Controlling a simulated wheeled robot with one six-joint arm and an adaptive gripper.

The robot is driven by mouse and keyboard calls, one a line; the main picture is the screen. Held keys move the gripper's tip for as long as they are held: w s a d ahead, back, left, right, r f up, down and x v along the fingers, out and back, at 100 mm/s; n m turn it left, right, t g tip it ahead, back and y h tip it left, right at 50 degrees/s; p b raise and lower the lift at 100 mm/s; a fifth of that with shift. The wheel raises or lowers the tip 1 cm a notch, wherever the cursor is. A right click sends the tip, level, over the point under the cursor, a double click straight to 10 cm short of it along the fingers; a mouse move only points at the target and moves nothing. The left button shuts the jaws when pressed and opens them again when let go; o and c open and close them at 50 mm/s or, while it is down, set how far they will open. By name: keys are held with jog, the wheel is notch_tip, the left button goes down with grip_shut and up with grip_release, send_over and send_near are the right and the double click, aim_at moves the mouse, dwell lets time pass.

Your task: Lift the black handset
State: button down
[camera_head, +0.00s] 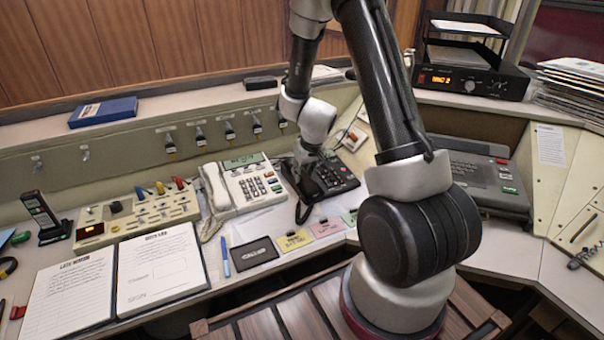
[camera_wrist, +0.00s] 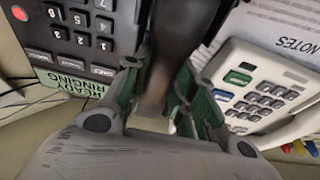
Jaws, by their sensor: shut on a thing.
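The black handset (camera_wrist: 182,38) runs between my fingers in the wrist view, its dark bar coming down from the top edge. My gripper (camera_wrist: 160,88) is shut on it, with green-grey pads on both sides. In the head view my gripper (camera_head: 308,172) is over the left side of the black desk phone (camera_head: 336,176), and the handset there is partly hidden and merges with the dark phone. I cannot tell how far it is off its cradle.
A white phone (camera_head: 250,185) with its own handset stands just left, also in the wrist view (camera_wrist: 262,85). Colored cards (camera_head: 327,228) and a black pad (camera_head: 254,253) lie in front. My arm hides part of the desk.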

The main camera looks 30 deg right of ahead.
aim_at(303, 172)
notch_tip(303, 172, up, 15)
dwell(1.1)
